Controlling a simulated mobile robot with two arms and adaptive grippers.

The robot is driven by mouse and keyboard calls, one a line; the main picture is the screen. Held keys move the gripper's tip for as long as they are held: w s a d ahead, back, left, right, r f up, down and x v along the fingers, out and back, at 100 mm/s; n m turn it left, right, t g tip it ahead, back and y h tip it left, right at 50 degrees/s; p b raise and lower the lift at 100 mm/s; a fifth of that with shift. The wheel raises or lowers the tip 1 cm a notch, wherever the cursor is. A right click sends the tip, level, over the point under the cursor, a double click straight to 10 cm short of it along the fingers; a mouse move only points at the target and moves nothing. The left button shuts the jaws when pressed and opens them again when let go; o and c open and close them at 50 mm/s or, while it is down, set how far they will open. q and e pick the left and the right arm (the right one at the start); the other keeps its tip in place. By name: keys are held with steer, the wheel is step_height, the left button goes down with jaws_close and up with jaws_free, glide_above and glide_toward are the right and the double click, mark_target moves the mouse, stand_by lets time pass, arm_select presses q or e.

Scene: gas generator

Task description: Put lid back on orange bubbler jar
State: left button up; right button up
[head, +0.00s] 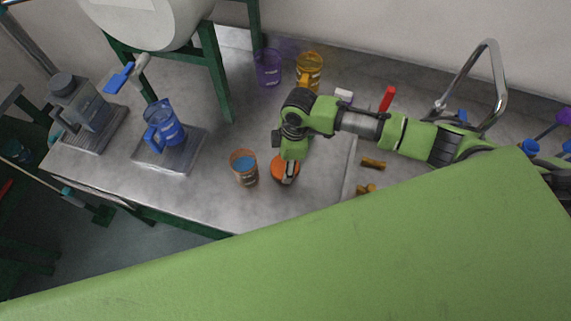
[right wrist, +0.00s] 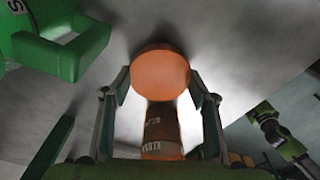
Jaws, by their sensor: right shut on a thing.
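The orange bubbler jar (head: 244,170) stands open and upright on the metal worktop, with blue liquid inside. The round orange lid (head: 284,165) is just right of the jar in the head view, apart from it in that picture. My right gripper (head: 289,172) is shut on this lid. My left gripper is in neither view.
A blue jug (head: 165,128) stands on a plate to the left. A purple cup (head: 268,68) and a yellow jug (head: 310,70) stand at the back. A tall tap (head: 487,75) is at the right.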

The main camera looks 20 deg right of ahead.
steer(key=s+a+r+b, duration=0.3)
steer(key=s+a+r, duration=0.3)
steer(key=s+r, duration=0.5)
steer(key=shift+s+r, duration=0.4)
steer(key=shift+s, duration=0.45)
